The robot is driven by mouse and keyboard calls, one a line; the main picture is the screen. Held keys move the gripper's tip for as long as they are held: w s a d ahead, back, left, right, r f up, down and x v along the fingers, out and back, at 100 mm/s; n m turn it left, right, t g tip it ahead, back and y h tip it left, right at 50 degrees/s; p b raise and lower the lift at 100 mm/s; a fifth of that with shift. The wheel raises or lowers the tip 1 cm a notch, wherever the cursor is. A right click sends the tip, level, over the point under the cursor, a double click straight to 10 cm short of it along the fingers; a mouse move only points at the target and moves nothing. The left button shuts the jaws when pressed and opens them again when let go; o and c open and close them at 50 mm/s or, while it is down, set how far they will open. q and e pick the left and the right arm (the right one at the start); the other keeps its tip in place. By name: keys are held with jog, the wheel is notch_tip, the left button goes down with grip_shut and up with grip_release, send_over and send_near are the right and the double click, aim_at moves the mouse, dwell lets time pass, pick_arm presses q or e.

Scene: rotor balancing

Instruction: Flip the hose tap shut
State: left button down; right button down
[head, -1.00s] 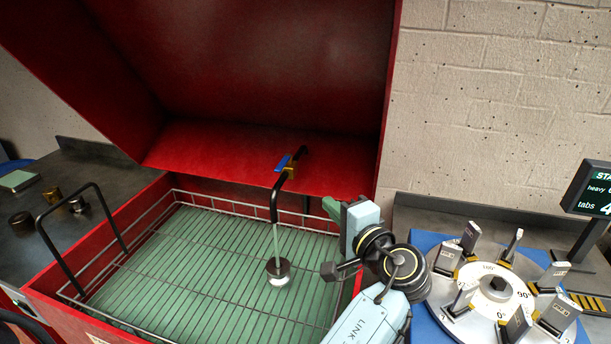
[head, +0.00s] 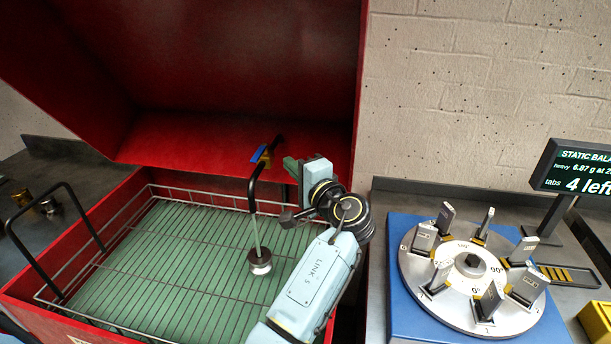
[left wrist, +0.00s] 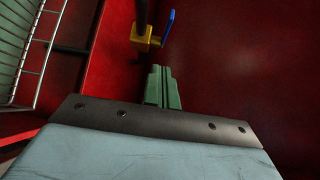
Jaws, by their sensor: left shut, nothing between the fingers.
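The hose tap has a blue lever (head: 258,153) and a yellow body (head: 266,160) on a bent black pipe (head: 252,188), in front of the red hood. The lever lies roughly along the pipe. A thin pale stream runs from the pipe's end to a round metal piece (head: 260,262) on the rack. My left gripper (head: 289,165) has green fingers, shut and empty, just right of the tap and apart from it. In the left wrist view, the fingers (left wrist: 161,86) point towards the yellow body (left wrist: 146,38) and blue lever (left wrist: 168,28). My right gripper is out of view.
The red tank holds a wire basket (head: 205,197) over a green slatted floor, with a black handle (head: 70,190) at left. The open red hood (head: 240,70) rises behind the tap. A silver dial with several tabs stands on a blue base (head: 400,290) at right, beside a display (head: 575,170).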

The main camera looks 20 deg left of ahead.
aim_at(264, 151)
pick_arm(q)
jog(key=a+p, duration=0.1)
jog(key=a, duration=0.3)
jog(key=shift+w+a, duration=0.1)
jog(key=shift+a, duration=0.55)
jog(key=shift+s, duration=0.2)
